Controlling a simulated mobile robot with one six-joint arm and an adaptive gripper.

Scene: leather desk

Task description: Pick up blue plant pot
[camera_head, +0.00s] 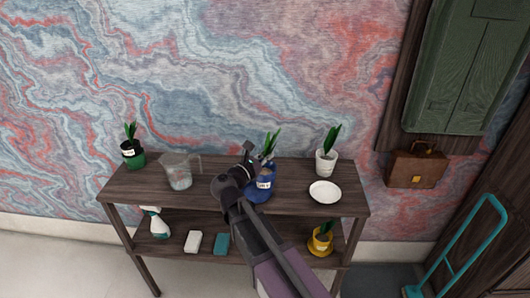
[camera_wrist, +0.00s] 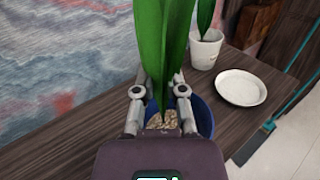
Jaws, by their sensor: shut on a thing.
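The blue plant pot (camera_head: 262,188) holds a green plant and has a white label. It is at the middle of the wooden shelf unit's top, partly hidden behind my arm in the head view. In the wrist view the blue pot (camera_wrist: 204,118) shows its rim and soil below the tall leaves. My gripper (camera_wrist: 160,92) is at the pot, with a finger on each side of the plant; it also shows in the head view (camera_head: 250,152). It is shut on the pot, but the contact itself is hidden. I cannot tell whether the pot touches the shelf top.
On the wooden top (camera_head: 220,198) stand a green pot (camera_head: 134,158), a glass jug (camera_head: 178,172), a white pot (camera_head: 326,163) and a white plate (camera_head: 325,192). The lower shelf holds a yellow pot (camera_head: 320,243), a spray bottle (camera_head: 154,224) and two small blocks. The patterned wall is close behind.

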